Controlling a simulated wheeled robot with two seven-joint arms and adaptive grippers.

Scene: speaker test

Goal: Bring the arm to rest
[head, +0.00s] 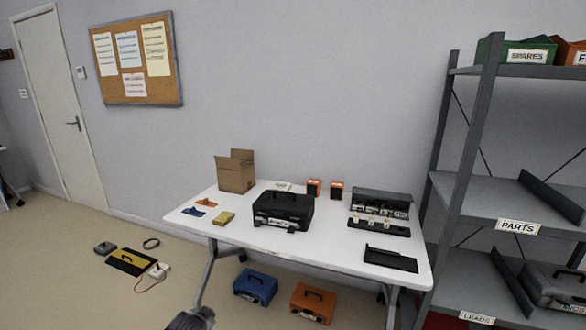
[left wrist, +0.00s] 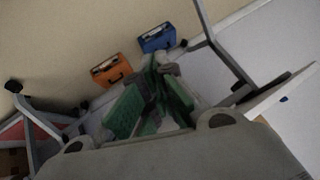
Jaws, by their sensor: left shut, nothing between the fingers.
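My left gripper (left wrist: 154,68) shows in the left wrist view, its green-padded fingers shut with nothing between them. It is clear of the orange case (left wrist: 111,71) and the blue case (left wrist: 157,38), which lie beyond its fingertips. In the head view only a dark grey piece of what seems to be my left arm shows at the bottom edge, in front of the white table (head: 335,258). My right gripper is in neither view.
On the table are a black case (head: 283,209), a cardboard box (head: 236,173), a black tray (head: 391,260) and small items. The blue case (head: 255,286) and orange case (head: 313,302) are on the floor beneath. A grey shelf (head: 500,187) stands right.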

